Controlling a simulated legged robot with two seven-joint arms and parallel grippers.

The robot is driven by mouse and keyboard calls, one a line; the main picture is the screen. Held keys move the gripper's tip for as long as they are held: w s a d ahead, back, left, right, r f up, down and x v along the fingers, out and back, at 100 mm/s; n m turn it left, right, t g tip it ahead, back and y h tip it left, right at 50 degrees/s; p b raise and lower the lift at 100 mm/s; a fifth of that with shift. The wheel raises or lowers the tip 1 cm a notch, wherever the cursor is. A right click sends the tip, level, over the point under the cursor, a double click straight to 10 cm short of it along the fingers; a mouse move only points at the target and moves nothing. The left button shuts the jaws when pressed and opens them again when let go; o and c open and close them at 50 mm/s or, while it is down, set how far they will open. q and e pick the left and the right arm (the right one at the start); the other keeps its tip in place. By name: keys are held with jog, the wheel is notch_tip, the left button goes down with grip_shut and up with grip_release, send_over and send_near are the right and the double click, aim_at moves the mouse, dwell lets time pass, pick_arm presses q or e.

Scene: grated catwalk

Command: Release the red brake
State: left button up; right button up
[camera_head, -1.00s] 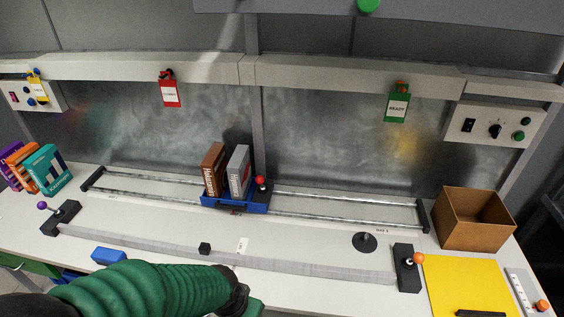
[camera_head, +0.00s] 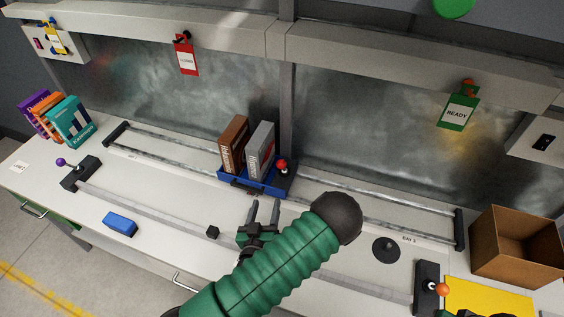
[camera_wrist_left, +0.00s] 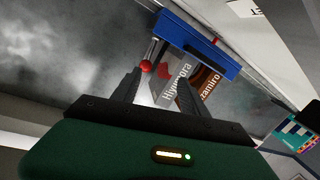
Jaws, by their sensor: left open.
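A brown book (camera_head: 234,145) and a grey book (camera_head: 261,152) stand in the carriage. My left gripper (camera_head: 264,208) is open and empty, in front of the carriage and a little below and left of the knob in the head view. In the left wrist view, the red knob (camera_wrist_left: 146,66) appears near the finger at the left, apart from both pads as far as I can tell.
The carriage sits on two metal rails (camera_head: 180,156). A dark disc (camera_head: 386,250), an orange-knobbed lever (camera_head: 442,289) and a cardboard box (camera_head: 515,250) are at the right. A blue block (camera_head: 120,224) and a small black cube (camera_head: 212,232) lie at the front left.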

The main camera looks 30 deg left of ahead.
pick_arm(q)
jog(key=r+m+t, duration=0.1)
jog(key=b, duration=0.7)
send_near(282, 164)
notch_tip(282, 164, down, 3)
jog(key=a, duration=0.1)
jog(key=shift+t+h, duration=0.3)
jog(key=shift+h, duration=0.2)
jog(key=x, duration=0.7)
jog(key=r+p+x, duration=0.1)
jog(key=x, duration=0.2)
jog(key=shift+w+a+r, duration=0.1)
jog(key=shift+w, duration=0.05)
jog(key=shift+w+a, duration=0.15)
jog(key=shift+w, duration=0.1)
grip_shut()
